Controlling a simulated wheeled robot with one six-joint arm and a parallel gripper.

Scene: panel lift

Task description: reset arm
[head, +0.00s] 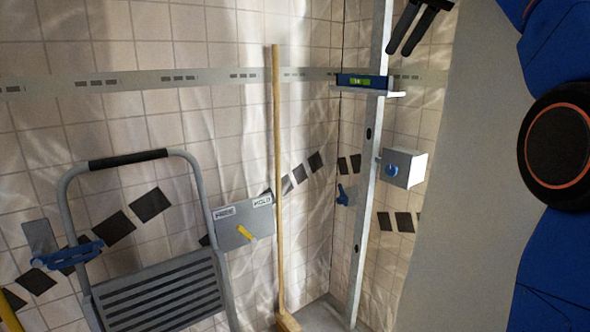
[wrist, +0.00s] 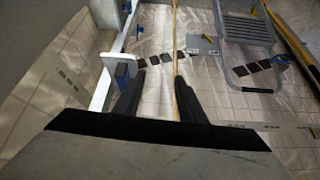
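My gripper (head: 399,50) hangs at the upper right of the head view, in front of the pale wall to the right of a metal upright. In the wrist view my gripper (wrist: 159,76) has its two black fingers apart, with nothing held between them. A wooden pole passes behind the fingers there, at a distance from them. A grey plate (head: 232,219) with a yellow lever (head: 244,235) sits on the tiled wall. One of its labels appears to read HOLD; the other is hard to read.
A metal upright (head: 368,180) carries a blue level (head: 360,81) on a bracket and a grey box (head: 407,167) with a blue knob. A wooden pole (head: 277,170) leans by the wall. A step ladder (head: 160,293) stands at lower left. The pale area right of the upright looks clear.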

